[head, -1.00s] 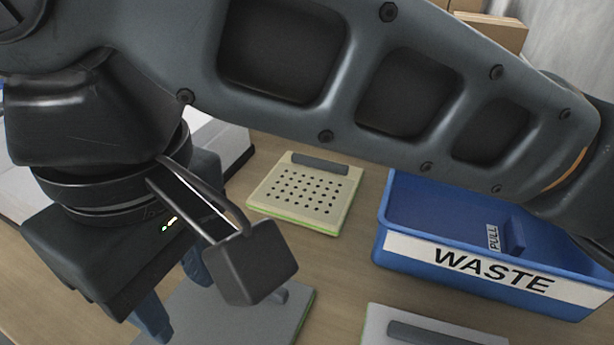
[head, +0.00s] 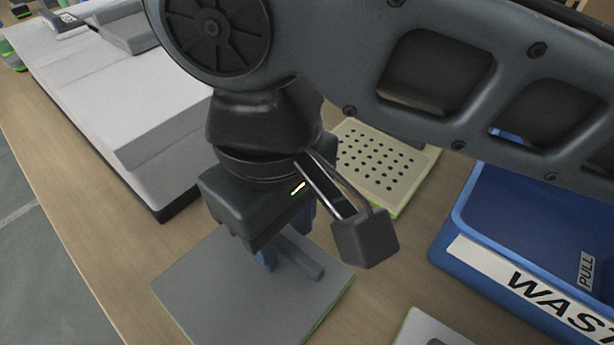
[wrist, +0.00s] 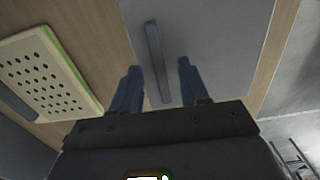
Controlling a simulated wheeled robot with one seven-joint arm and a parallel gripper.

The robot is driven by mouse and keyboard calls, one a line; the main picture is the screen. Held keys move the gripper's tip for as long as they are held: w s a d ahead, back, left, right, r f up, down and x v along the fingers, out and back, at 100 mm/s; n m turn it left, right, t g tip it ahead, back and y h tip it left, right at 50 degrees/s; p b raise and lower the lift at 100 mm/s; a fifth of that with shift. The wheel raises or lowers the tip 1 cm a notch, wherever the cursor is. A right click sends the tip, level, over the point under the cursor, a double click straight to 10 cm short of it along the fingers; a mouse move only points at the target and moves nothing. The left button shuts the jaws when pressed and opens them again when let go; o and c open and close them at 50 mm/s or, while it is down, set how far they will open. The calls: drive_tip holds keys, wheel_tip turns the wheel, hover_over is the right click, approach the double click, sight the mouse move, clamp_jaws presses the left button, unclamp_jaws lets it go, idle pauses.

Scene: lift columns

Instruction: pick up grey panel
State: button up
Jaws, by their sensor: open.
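The grey panel (head: 196,288) lies flat on the wooden table, below my gripper in the head view. It has a raised grey bar handle (head: 303,258) on top. In the wrist view the panel (wrist: 215,38) fills the upper middle, with its handle (wrist: 154,52) running lengthwise. My gripper (wrist: 158,78) is open, its two blue fingers apart, with the handle showing between them. In the head view the gripper (head: 284,240) points down over the panel and partly hides the handle. I cannot tell how far the fingertips are above the panel.
A cream perforated panel (head: 377,160) lies behind, to the right. A blue bin marked WASTE (head: 474,226) stands at the right. A white stepped block (head: 130,110) stands at the left. Another pale panel (head: 432,331) is at the bottom edge.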

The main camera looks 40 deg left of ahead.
drive_tip(key=shift+f, duration=0.25)
drive_tip(key=shift+c, duration=0.4)
clamp_jaws()
